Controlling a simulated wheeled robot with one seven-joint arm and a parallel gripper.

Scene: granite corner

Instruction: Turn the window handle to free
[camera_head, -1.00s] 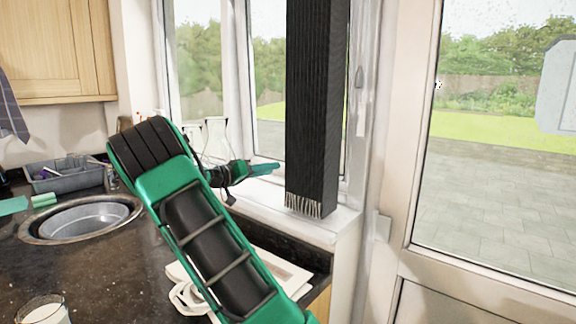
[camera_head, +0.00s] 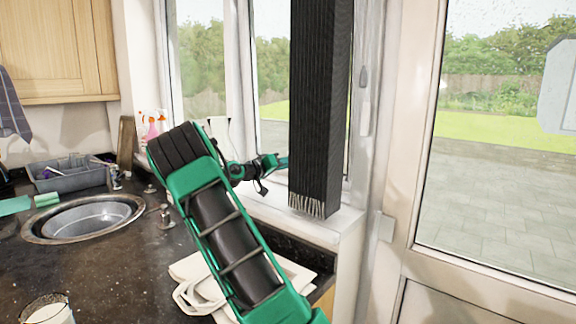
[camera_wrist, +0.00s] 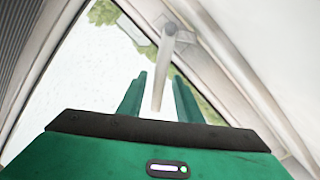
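The window handle (camera_wrist: 163,68) is a pale grey lever on the white frame in the wrist view. It hangs from a round pivot at the top, its free end pointing down and slightly left. My gripper (camera_wrist: 159,78) is open, with one green finger on each side of the lever's lower part. A gap shows between lever and fingers; I cannot tell how deep the lever sits between them. In the head view my gripper (camera_head: 284,162) is at the left edge of the dark ribbed hanging panel, in front of the window. The panel hides part of the window there.
The dark hanging panel (camera_head: 320,105) stands close to my gripper's right. A white sill (camera_head: 345,222) lies below. A glazed door (camera_head: 410,180) is at right.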

